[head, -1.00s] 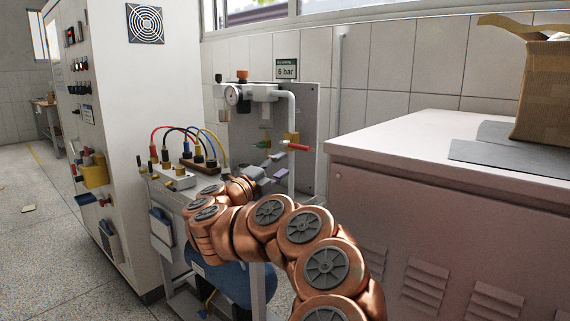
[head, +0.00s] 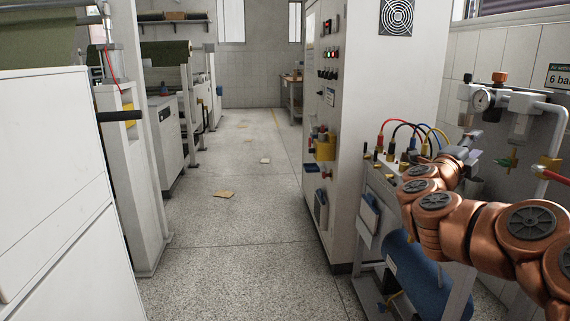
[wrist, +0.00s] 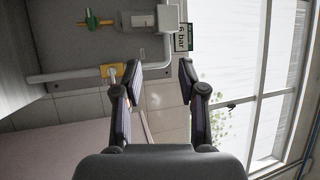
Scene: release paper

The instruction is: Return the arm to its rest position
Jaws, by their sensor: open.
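My copper-coloured arm (head: 465,228) reaches in from the right edge of the head view, bent toward the air-regulator stand. My gripper (wrist: 160,78) shows in the wrist view with its two dark fingers apart and nothing between them. In the head view it is small and partly hidden behind my arm's end links, in front of the regulator panel. In the wrist view, the white pipe and the yellow valve fitting (wrist: 113,72) lie beyond the left finger. I cannot tell the exact gap to them.
A tall white control cabinet (head: 365,130) stands left of my arm. White machines (head: 50,190) line the left. The speckled floor aisle (head: 240,235) between is largely open.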

